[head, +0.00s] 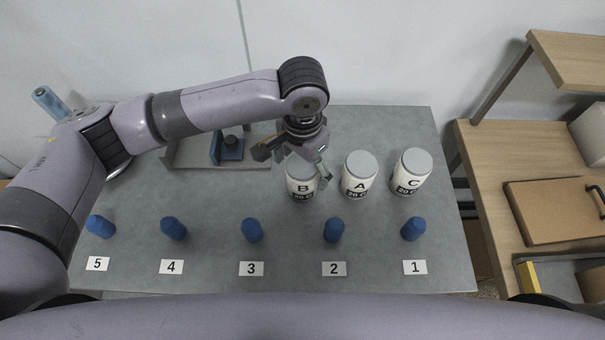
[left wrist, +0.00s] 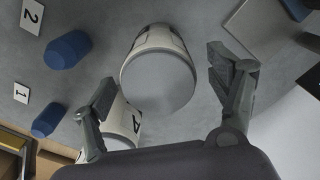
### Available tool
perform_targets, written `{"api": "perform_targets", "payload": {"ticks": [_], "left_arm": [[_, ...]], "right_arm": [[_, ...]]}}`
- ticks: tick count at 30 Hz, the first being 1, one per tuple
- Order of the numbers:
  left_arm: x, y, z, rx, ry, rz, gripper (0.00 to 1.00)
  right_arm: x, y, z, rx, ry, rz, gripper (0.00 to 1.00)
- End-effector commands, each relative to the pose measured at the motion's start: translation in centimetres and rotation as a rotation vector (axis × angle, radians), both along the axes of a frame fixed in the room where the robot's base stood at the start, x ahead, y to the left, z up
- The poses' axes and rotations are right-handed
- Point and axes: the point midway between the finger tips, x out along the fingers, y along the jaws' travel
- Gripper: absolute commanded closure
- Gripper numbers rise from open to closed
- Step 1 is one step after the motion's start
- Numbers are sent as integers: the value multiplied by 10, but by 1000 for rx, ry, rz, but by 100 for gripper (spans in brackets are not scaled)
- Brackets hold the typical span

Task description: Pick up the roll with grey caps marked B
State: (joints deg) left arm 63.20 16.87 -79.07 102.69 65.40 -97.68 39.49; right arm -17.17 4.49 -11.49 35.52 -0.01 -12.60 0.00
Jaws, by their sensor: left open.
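The roll marked B (head: 302,190) stands upright on the grey table, white with a grey cap and a black label band. My left gripper (head: 296,164) is above it and hides part of its cap. In the left wrist view, roll B (left wrist: 158,80) shows its grey top between the two spread fingers of my left gripper (left wrist: 168,88), with gaps on both sides. The gripper is open and empty. The roll marked A (head: 359,175) stands just to the right, and it also shows beside one finger in the left wrist view (left wrist: 122,122). My right gripper is not in view.
The roll marked C (head: 411,172) stands right of A. Several blue pieces (head: 252,230) stand in a row along the table front (head: 210,280), behind number cards. A grey tray (head: 190,165) with a blue fixture (head: 228,150) lies left of the rolls. A wooden desk (head: 480,150) stands at right.

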Motion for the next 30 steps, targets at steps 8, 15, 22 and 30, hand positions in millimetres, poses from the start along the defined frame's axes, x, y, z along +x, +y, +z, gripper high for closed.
{"api": "perform_targets", "payload": {"ticks": [8, 15, 22, 30], "left_arm": [[-3, 1, -36, 3, 2, 1, 19], [-2, 0, -39, 1, -1, 0, 19], [-2, 0, -39, 1, -1, 0, 32], [-2, 0, -39, 1, -1, 0, 50]], "right_arm": [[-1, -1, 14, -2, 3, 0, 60], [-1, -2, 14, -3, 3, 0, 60], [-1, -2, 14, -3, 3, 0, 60], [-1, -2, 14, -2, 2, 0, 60]]}}
